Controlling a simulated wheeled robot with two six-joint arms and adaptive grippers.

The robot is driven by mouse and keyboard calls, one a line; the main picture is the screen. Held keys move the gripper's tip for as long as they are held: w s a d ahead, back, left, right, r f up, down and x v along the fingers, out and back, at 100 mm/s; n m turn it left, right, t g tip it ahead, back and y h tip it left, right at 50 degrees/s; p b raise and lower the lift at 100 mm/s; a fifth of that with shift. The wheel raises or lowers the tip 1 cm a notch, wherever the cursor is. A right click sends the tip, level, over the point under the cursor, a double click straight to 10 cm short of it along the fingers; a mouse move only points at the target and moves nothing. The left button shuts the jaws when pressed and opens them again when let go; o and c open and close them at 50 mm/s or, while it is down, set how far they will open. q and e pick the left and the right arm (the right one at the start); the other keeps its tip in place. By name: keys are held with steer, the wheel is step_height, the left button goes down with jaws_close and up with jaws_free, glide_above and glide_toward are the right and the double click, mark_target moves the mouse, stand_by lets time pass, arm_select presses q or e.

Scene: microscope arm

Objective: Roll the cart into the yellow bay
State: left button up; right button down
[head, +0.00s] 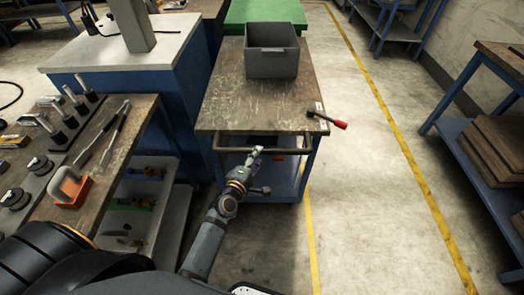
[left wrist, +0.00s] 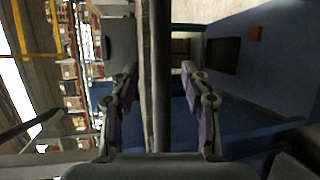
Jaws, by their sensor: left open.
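The cart has a worn brown top (head: 222,101), a blue frame and a handle bar (head: 235,150) along its near side. A grey bin (head: 271,62) stands on its top. My left gripper (head: 256,156) is at the middle of the handle bar. In the left wrist view the dark handle bar (left wrist: 161,110) runs between the open, purple-padded fingers, with a gap visible on each side. Yellow lines (head: 401,145) mark the floor to the cart's right. The bay's full outline cannot be made out. My right gripper is not in view.
A red-handled lever (head: 328,119) sticks out at the cart's right edge. A blue cabinet (head: 130,85) and a workbench with tools (head: 124,148) stand close on the left. A green surface (head: 262,14) lies behind the cart. Bare floor (head: 365,190) is free to the right.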

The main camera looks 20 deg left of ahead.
mark_target(262, 152)
arm_select(q)
steer(key=x, duration=0.4)
steer(key=shift+f, duration=0.1)
steer(key=shift+a, duration=0.2)
steer(key=shift+c, duration=0.2)
jaws_close()
